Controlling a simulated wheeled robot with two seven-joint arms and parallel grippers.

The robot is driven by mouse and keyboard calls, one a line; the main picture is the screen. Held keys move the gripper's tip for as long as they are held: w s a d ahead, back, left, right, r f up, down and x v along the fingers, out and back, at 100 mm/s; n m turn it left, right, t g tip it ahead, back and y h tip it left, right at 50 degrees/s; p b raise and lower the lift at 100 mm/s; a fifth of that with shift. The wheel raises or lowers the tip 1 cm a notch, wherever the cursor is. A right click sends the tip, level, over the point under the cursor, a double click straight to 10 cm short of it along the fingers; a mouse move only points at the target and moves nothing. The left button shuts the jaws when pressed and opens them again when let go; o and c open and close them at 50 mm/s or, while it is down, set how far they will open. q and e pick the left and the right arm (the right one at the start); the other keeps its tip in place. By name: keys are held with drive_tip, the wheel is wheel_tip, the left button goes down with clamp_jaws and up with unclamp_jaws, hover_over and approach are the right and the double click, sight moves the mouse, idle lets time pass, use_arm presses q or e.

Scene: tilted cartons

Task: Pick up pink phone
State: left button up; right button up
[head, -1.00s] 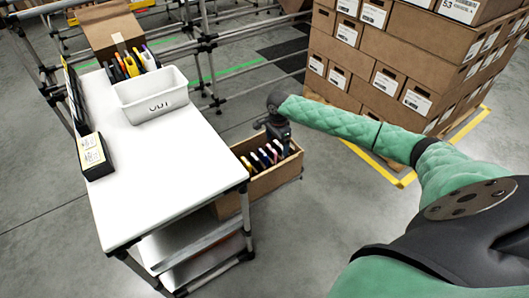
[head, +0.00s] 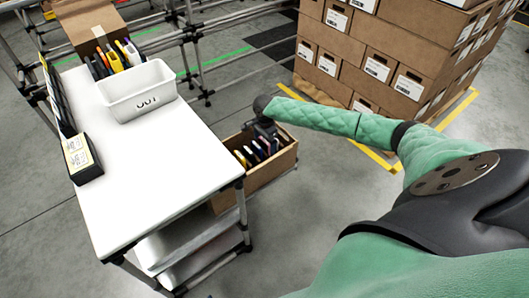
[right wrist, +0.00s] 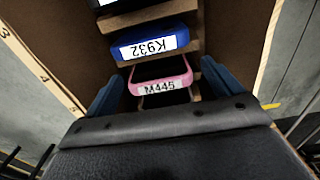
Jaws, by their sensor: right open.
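The pink phone (right wrist: 160,75), labelled M445, stands in a slot of the wooden carton in the right wrist view. My right gripper (right wrist: 158,88) is open, with one blue finger on each side of the pink phone. I cannot tell whether the fingers touch it. A blue phone (right wrist: 150,43), labelled K932, stands in the slot just beyond it. In the head view my right gripper (head: 266,130) is down at the carton (head: 272,172), partly hiding the phones in it. My left gripper is not in view.
A white table (head: 150,165) stands left of the carton, bearing a white OUT bin (head: 138,92) and a black box with a yellow label (head: 82,158). Another carton (head: 88,22) with phones is behind the bin. Stacked brown boxes (head: 385,60) stand at the back right.

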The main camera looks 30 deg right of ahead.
drive_tip(key=shift+f, duration=0.2)
drive_tip(key=c, duration=1)
drive_tip(key=shift+r, duration=0.1)
